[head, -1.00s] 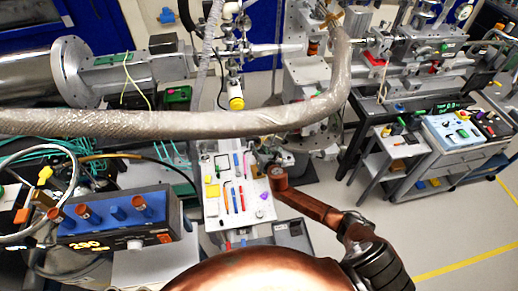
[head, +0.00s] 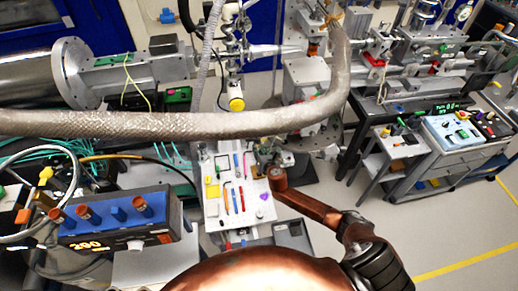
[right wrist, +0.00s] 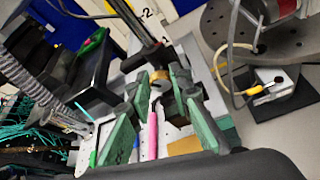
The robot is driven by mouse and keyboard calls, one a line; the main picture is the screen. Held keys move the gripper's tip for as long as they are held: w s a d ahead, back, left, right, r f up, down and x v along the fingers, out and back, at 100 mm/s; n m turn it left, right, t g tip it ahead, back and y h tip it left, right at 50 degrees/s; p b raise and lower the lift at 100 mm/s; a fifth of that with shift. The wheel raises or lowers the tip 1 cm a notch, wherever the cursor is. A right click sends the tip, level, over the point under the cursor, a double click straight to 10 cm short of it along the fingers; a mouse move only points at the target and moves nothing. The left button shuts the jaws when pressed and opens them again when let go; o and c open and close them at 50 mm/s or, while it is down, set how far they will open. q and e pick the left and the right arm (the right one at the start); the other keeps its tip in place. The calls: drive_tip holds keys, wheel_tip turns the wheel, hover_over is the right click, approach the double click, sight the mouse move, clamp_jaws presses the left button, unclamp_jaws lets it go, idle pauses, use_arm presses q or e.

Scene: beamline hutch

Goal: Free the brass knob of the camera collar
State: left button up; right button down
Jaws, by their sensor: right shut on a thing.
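The brass knob (right wrist: 160,78) shows in the right wrist view as a short brass-coloured cylinder between my fingertips. My right gripper (right wrist: 166,88) has green-padded fingers and is shut on this knob. A dark block, perhaps part of the camera collar, sits just beside it, partly hidden by the fingers. In the head view my right gripper (head: 266,153) is small, at the upper right edge of the white tool board. The knob and collar cannot be made out there. My left gripper is not in view.
The white tool board (head: 213,222) holds pens and small tools. A blue control box (head: 120,222) stands at left. A cart (head: 455,165) stands at right, with open floor in front.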

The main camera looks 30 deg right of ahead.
drive_tip(key=shift+r+n+p, duration=0.15)
drive_tip(key=shift+n+p, duration=0.15)
drive_tip(key=shift+p, duration=0.4)
drive_tip(key=n+h+p, duration=0.1)
drive_tip(key=p, duration=0.1)
drive_tip(key=n+p, duration=0.1)
drive_tip(key=shift+a+r+g+h+p, duration=0.1)
drive_tip(key=shift+a+g+h+p, duration=0.1)
drive_tip(key=shift+g+h+p, duration=0.15)
drive_tip(key=shift+w+a+n+h+p, duration=0.1)
drive_tip(key=shift+n+h+p, duration=0.35)
drive_tip(key=shift+n+p, duration=0.25)
drive_tip(key=shift+a+f+n+h+p, duration=0.1)
drive_tip(key=shift+f+n+h+p, duration=0.1)
drive_tip(key=shift+n+h+p, duration=0.45)
drive_tip(key=shift+f+n+h, duration=0.15)
drive_tip(key=shift+n+h, duration=0.3)
drive_tip(key=shift+n, duration=0.5)
drive_tip(key=c, duration=1.7)
unclamp_jaws()
drive_tip(key=shift+c, duration=0.2)
